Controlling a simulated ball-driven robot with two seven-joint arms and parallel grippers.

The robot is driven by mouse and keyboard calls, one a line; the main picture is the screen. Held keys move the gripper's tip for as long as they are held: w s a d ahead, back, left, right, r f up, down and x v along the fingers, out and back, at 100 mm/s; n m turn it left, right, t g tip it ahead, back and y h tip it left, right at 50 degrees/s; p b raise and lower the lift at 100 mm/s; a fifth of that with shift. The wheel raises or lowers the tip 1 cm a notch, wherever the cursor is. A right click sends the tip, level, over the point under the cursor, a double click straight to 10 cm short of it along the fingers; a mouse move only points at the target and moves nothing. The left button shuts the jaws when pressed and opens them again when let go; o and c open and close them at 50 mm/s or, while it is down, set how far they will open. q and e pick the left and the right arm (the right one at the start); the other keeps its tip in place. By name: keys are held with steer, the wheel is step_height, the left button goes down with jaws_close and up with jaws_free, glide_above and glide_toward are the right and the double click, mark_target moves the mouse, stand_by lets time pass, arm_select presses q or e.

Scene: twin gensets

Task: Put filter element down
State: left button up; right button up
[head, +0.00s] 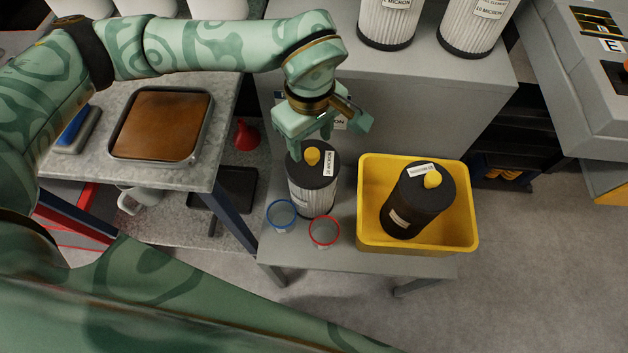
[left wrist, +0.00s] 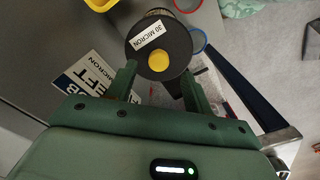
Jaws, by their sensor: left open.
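A filter element (head: 312,190) with a black cap, a yellow knob and pale pleated sides stands upright on a low grey bench (head: 340,258). Its cap, labelled 30 MICRON, also shows in the left wrist view (left wrist: 150,38). My left gripper (head: 312,142) is just above the cap. In the left wrist view its open fingers (left wrist: 158,88) are on either side of the yellow knob, with a gap to it. A second, dark filter element (head: 418,203) leans in a yellow bin (head: 468,235) to the right. My right gripper is out of view.
A blue-rimmed cup (head: 281,215) and a red-rimmed cup (head: 324,232) stand close in front of the filter element. A raised grey surface behind holds several white filters (head: 388,20). A brown-filled tray (head: 160,125) sits on the left table.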

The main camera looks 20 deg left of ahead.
mark_target(312, 152)
arm_select(q)
step_height(312, 152, down, 3)
steer(key=shift+w+f+b, duration=0.15)
steer(key=shift+b, duration=0.3)
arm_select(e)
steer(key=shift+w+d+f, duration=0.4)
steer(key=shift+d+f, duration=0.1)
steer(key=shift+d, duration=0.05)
arm_select(q)
jaws_close()
